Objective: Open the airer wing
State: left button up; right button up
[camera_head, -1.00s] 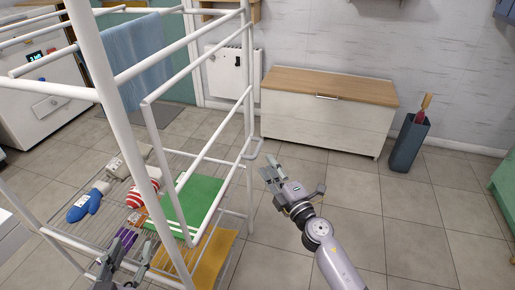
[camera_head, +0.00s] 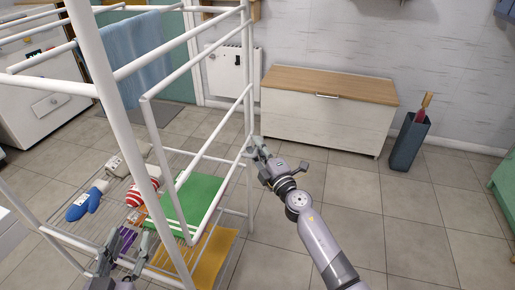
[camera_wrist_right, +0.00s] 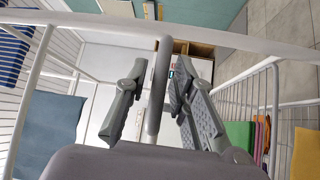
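The white tube airer (camera_head: 85,45) stands at the left in the head view. Its wing (camera_head: 155,132), a white tube frame, hangs down on the airer's right side. A grey loop handle (camera_head: 248,147) sticks out at the wing's right edge. My right gripper (camera_head: 258,150) is at this handle. In the right wrist view, the handle (camera_wrist_right: 158,92) stands between the two fingers of my right gripper (camera_wrist_right: 157,95), with gaps on both sides. My left gripper (camera_head: 126,250) is low at the front left by the airer, its fingers apart and nothing seen between them.
Green (camera_head: 195,200) and yellow (camera_head: 208,262) cloths, a blue-and-white item (camera_head: 86,203) and a red-striped one (camera_head: 141,192) lie on the lower rack. A blue towel (camera_head: 135,55) hangs above.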

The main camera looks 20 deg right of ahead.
grip_shut()
jog(key=shift+d+r, duration=0.15)
dwell(0.5)
